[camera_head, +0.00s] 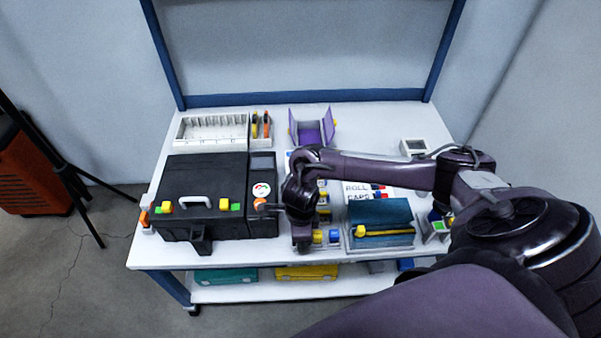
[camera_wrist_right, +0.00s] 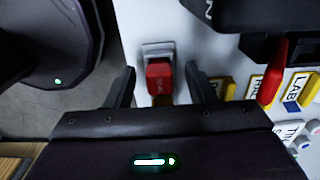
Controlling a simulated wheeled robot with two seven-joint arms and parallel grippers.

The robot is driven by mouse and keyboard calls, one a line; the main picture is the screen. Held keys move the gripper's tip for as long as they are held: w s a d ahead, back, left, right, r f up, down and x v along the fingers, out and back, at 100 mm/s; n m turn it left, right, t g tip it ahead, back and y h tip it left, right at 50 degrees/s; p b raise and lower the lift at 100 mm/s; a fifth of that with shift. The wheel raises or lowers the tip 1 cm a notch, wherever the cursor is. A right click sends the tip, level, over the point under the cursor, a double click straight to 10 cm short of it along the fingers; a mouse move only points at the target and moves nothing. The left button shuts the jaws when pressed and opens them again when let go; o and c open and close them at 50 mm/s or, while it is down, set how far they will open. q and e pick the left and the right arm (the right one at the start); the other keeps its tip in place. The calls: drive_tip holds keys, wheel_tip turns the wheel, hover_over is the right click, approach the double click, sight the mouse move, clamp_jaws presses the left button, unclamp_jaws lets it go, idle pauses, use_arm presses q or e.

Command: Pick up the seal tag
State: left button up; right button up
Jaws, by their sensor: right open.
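In the right wrist view a small red tag (camera_wrist_right: 160,80), which looks like the seal tag, sits against a grey-white holder near the table's front edge. Faint marks show on its face. My right gripper (camera_wrist_right: 158,88) is open, with one finger on each side of the tag and visible gaps to both. I cannot tell how far the fingertips are above it. In the head view my right gripper (camera_head: 302,243) points down by the front edge, right of the black case, and the tag is hidden there. My left gripper is not in view.
The black case (camera_head: 180,192) stands on the left of the white table (camera_head: 290,261). A teal box (camera_head: 380,220) is on the right. Another red piece (camera_wrist_right: 272,78) and yellow labelled blocks (camera_wrist_right: 298,90) are close beside the right gripper. A purple open box (camera_head: 312,132) stands behind.

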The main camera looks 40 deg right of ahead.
drive_tip(key=c, duration=1)
drive_tip(key=shift+r, duration=0.1)
